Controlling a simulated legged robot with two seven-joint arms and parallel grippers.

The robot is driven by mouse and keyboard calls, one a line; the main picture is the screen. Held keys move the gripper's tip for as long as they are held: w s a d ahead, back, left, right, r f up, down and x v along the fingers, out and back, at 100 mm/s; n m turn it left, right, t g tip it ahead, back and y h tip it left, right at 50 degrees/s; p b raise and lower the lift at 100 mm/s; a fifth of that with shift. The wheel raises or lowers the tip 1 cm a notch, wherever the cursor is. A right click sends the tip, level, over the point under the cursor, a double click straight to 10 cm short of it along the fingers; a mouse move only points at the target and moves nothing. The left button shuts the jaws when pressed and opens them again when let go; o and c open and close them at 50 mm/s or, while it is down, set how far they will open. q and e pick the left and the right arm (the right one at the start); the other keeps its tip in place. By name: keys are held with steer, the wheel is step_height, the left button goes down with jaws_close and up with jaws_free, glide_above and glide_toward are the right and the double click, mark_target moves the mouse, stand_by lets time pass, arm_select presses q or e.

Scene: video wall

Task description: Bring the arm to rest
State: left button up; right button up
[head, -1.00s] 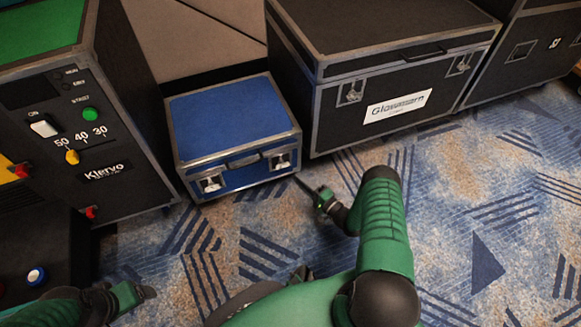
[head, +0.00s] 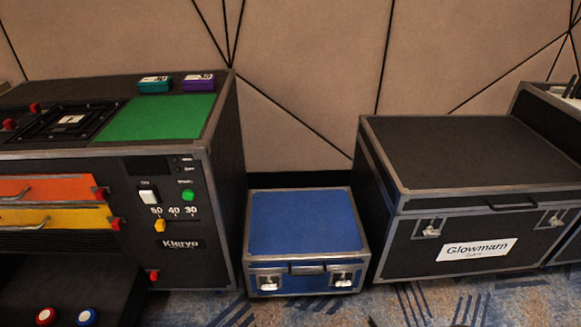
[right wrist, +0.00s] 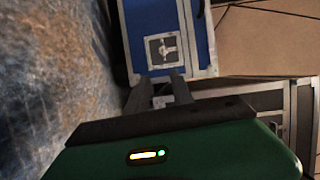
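My right gripper (right wrist: 160,82) shows in the right wrist view with its two dark fingers a little apart and nothing between them. Its fingers point toward the blue case (right wrist: 166,20), whose metal latch shows beyond the tips; I cannot tell the exact distance. In the head view the blue case (head: 305,222) stands shut on the carpet. Only a small dark tip, likely of my right gripper (head: 372,321), shows at the bottom edge there. My left gripper is out of view.
A black console (head: 222,190) with drawers, a slider and buttons stands at the left. A large black Glowmarn case (head: 400,258) stands at the right, with another case beyond it. A panelled wall (head: 310,60) closes the back. Patterned carpet (head: 400,305) is clear in front.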

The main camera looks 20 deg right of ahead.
steer(key=w+d+r+n+g+h+p, duration=0.25)
steer(key=w+r+n+g, duration=0.2)
steer(key=w+r, duration=0.7)
step_height(320, 180, up, 8)
steer(key=w+a+r+n+g+h+p, duration=0.1)
steer(key=w+a+n+g+p, duration=0.1)
steer(key=a+n+g, duration=0.15)
steer(key=s+a+r+n+g+p, duration=0.2)
steer(key=s+a+r+n+g, duration=0.15)
steer(key=s+a+r, duration=0.55)
steer(key=s+a+r+n+g+p, duration=0.1)
steer(key=s+a+r+n+g, duration=0.1)
steer(key=s+a+r, duration=0.4)
steer(key=s+a+r+n+g+p, duration=0.1)
steer(key=s+a+r+n, duration=0.15)
steer(key=s+a, duration=0.45)
step_height(320, 180, up, 38)
steer(key=d+p, duration=0.1)
steer(key=p, duration=3.7)
steer(key=shift+d+r+y, duration=0.15)
steer(key=shift+d+y, duration=0.15)
steer(key=shift+y, duration=0.05)
